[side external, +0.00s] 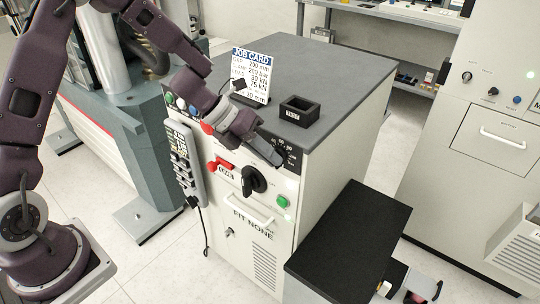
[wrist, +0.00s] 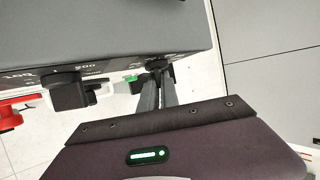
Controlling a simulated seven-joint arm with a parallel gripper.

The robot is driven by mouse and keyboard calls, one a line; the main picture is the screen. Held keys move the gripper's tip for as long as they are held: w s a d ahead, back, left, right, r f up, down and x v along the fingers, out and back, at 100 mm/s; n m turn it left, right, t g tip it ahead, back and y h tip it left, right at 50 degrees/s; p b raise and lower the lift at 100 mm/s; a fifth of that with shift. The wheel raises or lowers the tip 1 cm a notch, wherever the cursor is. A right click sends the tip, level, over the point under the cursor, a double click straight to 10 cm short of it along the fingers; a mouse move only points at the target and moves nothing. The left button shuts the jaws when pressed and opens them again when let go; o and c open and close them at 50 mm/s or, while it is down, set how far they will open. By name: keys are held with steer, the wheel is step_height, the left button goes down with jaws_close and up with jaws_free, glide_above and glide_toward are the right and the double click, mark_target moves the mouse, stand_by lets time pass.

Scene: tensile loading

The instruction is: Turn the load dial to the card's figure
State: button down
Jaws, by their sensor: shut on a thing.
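My gripper (side external: 275,160) reaches across the upper front of the cabinet, its fingers shut on a small dark dial (wrist: 163,73) at the right of the panel. In the wrist view the fingers run up to the dial, with scale marks beside it that are too small to read. In the side view the gripper hides the dial, and only part of its dark scale plate (side external: 289,149) shows. The job card (side external: 251,76) stands upright on the cabinet top. Its lines include 200 mm, 200 bar and what looks like 75 kN.
A larger black knob (side external: 254,180) sits lower left of my gripper, with a red control (side external: 221,165) to its left and a green button (side external: 283,201) to its right. A handset (side external: 185,160) hangs on the cabinet's left. A black-topped bench (side external: 350,235) stands close at front right.

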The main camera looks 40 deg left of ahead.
steer(key=shift+a+f+n+t+h, duration=0.15)
steer(key=shift+n+h, duration=0.1)
steer(key=shift+h, duration=0.7)
steer(key=shift+n+t+h, duration=0.15)
steer(key=shift+n+h, duration=0.1)
steer(key=shift+h, duration=0.7)
steer(key=c, duration=1.6)
jaws_free()
steer(key=v, duration=0.7)
steer(key=shift+a, duration=0.1)
